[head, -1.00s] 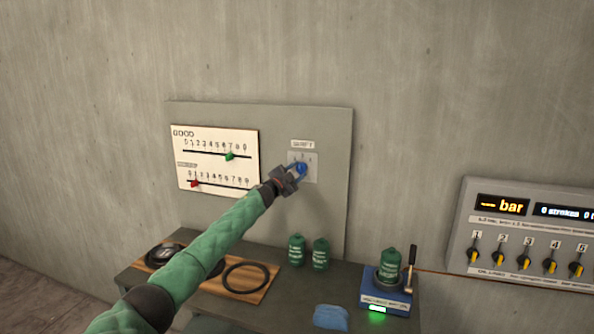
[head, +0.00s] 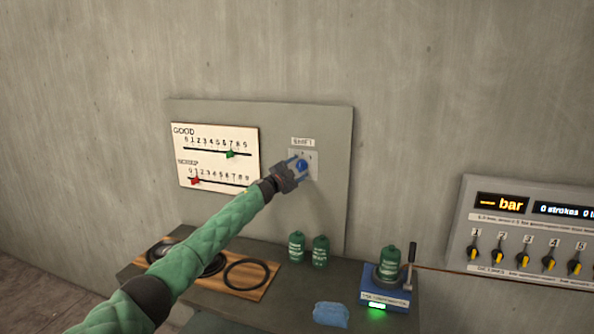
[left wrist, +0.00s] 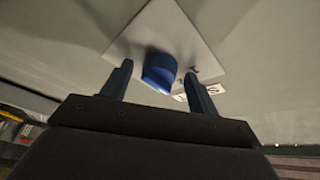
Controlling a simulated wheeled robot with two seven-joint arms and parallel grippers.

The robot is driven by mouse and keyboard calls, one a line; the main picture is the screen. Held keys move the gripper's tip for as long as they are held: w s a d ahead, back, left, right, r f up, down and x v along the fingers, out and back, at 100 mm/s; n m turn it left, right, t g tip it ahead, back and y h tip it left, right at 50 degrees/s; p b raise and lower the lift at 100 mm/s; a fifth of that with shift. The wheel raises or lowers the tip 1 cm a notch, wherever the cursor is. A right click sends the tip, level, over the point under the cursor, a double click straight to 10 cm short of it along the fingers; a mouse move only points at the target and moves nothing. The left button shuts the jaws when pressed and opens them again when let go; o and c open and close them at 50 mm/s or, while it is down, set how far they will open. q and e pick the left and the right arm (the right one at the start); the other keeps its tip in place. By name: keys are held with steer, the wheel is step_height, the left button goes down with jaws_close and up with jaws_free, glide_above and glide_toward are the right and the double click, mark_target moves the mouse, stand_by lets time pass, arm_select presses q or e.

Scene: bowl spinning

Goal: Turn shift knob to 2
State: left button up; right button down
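The blue shift knob (head: 302,165) sits on a small light plate (head: 312,175) under a label reading SHIFT, on the grey wall panel. My left gripper (head: 300,167) is at the knob, coming from the lower left. In the left wrist view, the knob (left wrist: 160,72) shows between the two parted fingers (left wrist: 158,69), with a visible gap on each side. The gripper looks open and not clamped on it. The plate's marks are partly hidden or too small to read, so the knob's setting cannot be told. My right gripper is not in view.
A white slider board (head: 216,160) is left of the knob. Below, a dark table holds green containers (head: 296,247), a blue device (head: 386,300), a blue cloth (head: 331,315) and a wooden board (head: 240,292) with black rings. A control box (head: 525,235) is at right.

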arm_select(q)
steer(key=shift+f, duration=0.1)
steer(key=shift+s+a+f, duration=0.15)
steer(key=shift+s+a, duration=0.2)
steer(key=shift+a, duration=0.05)
steer(key=r+b+v, duration=0.1)
steer(key=b+v, duration=0.1)
steer(key=v, duration=0.4)
steer(key=shift+s+a+f+b, duration=0.15)
steer(key=shift+s+f+b, duration=0.15)
steer(key=shift+s+f, duration=0.1)
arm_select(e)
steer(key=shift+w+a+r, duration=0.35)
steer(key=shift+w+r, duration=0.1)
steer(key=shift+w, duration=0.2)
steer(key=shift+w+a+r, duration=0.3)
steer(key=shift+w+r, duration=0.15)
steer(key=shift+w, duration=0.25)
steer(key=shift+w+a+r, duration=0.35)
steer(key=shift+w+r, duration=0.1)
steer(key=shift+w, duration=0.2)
arm_select(q)
steer(key=shift+f, duration=0.1)
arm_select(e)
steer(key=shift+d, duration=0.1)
